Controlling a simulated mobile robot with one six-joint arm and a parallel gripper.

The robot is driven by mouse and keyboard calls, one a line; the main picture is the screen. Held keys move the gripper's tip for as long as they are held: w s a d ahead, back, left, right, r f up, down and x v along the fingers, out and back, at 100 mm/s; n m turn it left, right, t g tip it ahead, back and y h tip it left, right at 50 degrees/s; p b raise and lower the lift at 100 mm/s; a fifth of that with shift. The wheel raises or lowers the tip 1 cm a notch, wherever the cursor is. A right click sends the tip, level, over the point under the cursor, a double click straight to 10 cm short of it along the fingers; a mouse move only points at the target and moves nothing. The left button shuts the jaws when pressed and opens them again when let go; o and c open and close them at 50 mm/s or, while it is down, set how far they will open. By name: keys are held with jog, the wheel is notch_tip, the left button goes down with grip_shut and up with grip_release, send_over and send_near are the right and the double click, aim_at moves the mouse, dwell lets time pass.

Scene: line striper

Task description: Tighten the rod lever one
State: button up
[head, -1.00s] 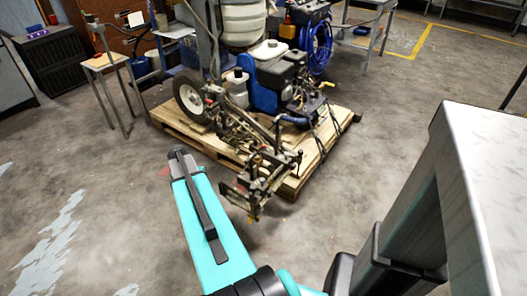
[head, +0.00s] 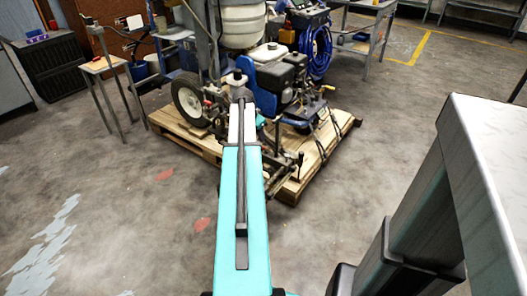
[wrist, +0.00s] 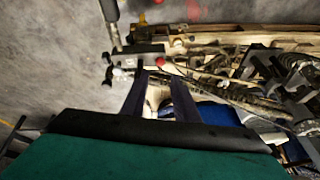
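The line striper (head: 285,82) stands on a wooden pallet (head: 180,132) in the head view, with a blue and black engine, a wheel and metal rods. My teal arm (head: 245,220) reaches over its near side and hides part of its rods; my gripper's fingers cannot be made out there. In the wrist view my gripper (wrist: 160,76) has its two dark fingers apart. A small red knob (wrist: 163,61) shows just beyond the fingertips, by a metal bar. A blurred red spot (wrist: 193,9) lies farther up. I cannot tell which part is rod lever one.
A grey table-like structure (head: 490,180) fills the right side of the head view. A small wooden stand (head: 108,64) is at the left, and a blue hose coil (head: 317,50) hangs behind the striper. The floor at the left is clear.

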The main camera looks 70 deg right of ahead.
aim_at(264, 148)
dwell(0.3)
jog(key=b+x, duration=0.1)
jog(key=x, duration=1.2)
jog(key=shift+d+f+b, duration=0.1)
jog(key=shift+f+b, duration=0.25)
jog(key=shift+f, duration=0.05)
jog(key=shift+c, duration=0.2)
grip_shut()
